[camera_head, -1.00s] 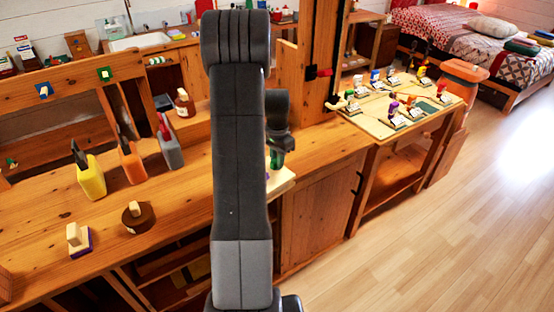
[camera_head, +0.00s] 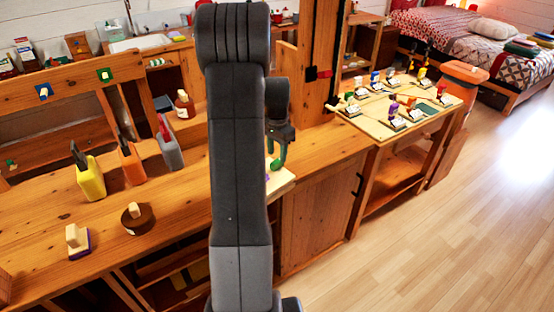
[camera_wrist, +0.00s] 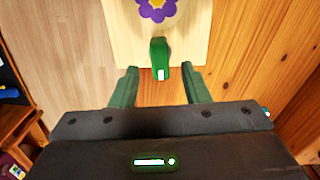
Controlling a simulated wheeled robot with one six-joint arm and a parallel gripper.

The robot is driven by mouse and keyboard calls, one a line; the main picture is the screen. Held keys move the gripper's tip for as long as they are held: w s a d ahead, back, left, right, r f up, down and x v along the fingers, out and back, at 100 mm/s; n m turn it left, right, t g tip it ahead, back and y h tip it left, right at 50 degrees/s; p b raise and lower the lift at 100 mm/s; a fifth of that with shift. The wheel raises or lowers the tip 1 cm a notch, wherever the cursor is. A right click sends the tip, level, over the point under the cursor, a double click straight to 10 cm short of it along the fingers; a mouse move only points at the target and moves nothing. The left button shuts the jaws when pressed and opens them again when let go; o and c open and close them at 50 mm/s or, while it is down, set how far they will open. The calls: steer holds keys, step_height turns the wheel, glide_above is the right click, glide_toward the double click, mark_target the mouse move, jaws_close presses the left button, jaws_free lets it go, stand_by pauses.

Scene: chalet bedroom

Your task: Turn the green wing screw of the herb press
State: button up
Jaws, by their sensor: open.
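The herb press shows in the wrist view as a pale wooden board (camera_wrist: 120,40) with a purple and yellow flower (camera_wrist: 156,8) on it. Its green wing screw (camera_wrist: 160,56) stands near the board's lower edge. My gripper (camera_wrist: 162,76) is open, its two green fingers left and right of the screw's near end. A gap shows on both sides, and I see no contact. In the head view, the pale board (camera_head: 284,184) shows partly behind my arm, at the bench's front edge, with my gripper (camera_head: 279,164) above it. The screw cannot be made out there.
The wooden bench (camera_head: 180,200) holds yellow (camera_head: 91,178), orange (camera_head: 132,164) and grey (camera_head: 168,146) holders and a round brown block (camera_head: 138,218) on the left. A side table (camera_head: 410,105) with several small items stands right. A wooden post (camera_head: 324,60) rises behind. The floor at right is clear.

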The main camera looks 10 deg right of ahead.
mark_target(277, 160)
step_height(277, 160, up, 10)
stand_by(0.3)
step_height(277, 160, down, 14)
steer(key=shift+f, duration=0.1)
stand_by(0.6)
